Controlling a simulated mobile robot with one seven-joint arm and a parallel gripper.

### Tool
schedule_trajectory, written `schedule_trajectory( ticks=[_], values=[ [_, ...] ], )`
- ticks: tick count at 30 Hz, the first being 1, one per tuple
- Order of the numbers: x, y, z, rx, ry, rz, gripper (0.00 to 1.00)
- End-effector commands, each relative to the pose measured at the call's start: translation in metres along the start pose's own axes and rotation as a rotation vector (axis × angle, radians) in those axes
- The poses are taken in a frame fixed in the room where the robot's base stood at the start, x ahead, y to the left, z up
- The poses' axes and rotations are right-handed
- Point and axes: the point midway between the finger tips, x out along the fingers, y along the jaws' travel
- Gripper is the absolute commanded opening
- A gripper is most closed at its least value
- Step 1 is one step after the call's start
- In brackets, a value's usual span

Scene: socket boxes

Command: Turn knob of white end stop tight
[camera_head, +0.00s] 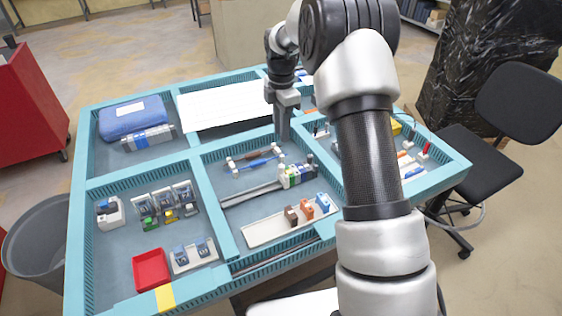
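My gripper (283,136) points down near the middle of the teal tray table, just above the lower middle compartment's back edge. Its fingers look close together, but they are too small to tell open from shut. A metal rail (249,195) lies in that compartment, with a row of white, green, blue and dark blocks (297,173) at its right end. The white end stop and its knob cannot be told apart for certain at this size. My gripper is behind the block row and appears apart from it.
Brown and blue pieces with white ends (252,160) lie behind the rail. A white strip (278,228) with brown, orange and blue blocks lies in front. Teal dividers (206,200) separate compartments. A red bin (151,270) sits front left. My arm hides part of the right side.

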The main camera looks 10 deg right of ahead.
Motion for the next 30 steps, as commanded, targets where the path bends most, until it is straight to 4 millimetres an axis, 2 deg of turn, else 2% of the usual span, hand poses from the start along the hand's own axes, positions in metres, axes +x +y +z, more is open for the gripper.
schedule_trajectory(
  ticks=[1, 6, 15, 22, 30],
  values=[
    [0.013, -0.001, 0.0, 0.0, 0.001, -0.005, 0.25],
    [0.051, -0.002, -0.001, 0.001, 0.002, -0.005, 0.25],
    [0.11, -0.001, 0.0, 0.002, 0.0, -0.002, 0.25],
    [0.133, -0.001, 0.0, 0.001, 0.0, -0.001, 0.25],
    [0.137, 0.0, 0.0, 0.001, -0.001, 0.001, 0.25]
  ],
)
